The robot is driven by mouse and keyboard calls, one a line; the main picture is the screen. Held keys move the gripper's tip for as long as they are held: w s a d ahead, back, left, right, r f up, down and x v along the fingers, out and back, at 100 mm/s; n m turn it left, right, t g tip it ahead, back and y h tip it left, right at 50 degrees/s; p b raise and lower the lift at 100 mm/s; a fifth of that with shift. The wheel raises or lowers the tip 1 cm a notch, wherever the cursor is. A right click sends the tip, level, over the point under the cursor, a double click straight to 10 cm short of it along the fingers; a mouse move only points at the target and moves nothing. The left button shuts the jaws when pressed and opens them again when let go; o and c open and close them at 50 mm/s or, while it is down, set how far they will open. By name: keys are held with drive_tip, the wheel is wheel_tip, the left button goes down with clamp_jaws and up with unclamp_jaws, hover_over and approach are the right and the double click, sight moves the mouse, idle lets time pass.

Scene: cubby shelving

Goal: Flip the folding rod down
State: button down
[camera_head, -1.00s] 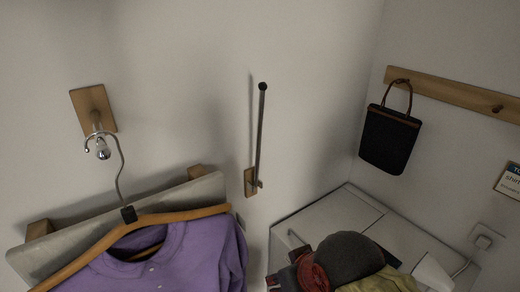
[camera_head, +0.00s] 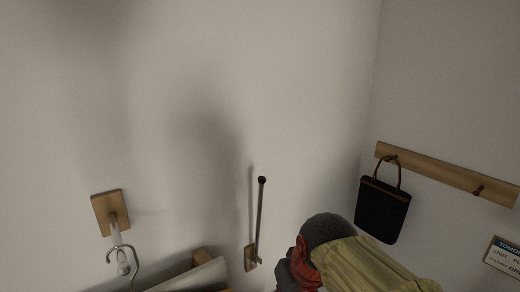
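The folding rod (camera_head: 260,220) is a thin dark metal rod with a black ball tip. It stands upright, close along the white wall, on a small wooden wall plate (camera_head: 250,258). It is low in the middle of the picture, and its shadow falls on the wall just left of it. What appears to be my arm, with grey, red and olive parts, rises from the bottom edge just right of the rod's base. A gap shows between it and the rod. I cannot make out my gripper or its fingertips in this view.
A hook on a wooden plate (camera_head: 110,212) holds a hanger (camera_head: 125,260) at left. A pale board (camera_head: 190,278) shows below. The upper wall is bare.

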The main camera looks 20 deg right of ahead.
drive_tip(key=w+d+r+n+p, duration=0.1)
drive_tip(key=w+d+r+p, duration=0.1)
drive_tip(key=w+r+p, duration=0.3)
drive_tip(key=w+d+r+n+t+y+p, duration=0.1)
drive_tip(key=w+r+p, duration=0.5)
drive_tip(key=w+r, duration=0.7)
wheel_tip(320, 180, up, 11)
drive_tip(key=shift+w+d+f+t, duration=0.15)
drive_tip(key=shift+w+d+t, duration=0.2)
drive_tip(key=shift+d, duration=0.1)
drive_tip(key=p+x, duration=0.1)
drive_tip(key=x, duration=0.9)
drive_tip(key=shift+s, duration=0.15)
drive_tip(key=shift+f, duration=0.15)
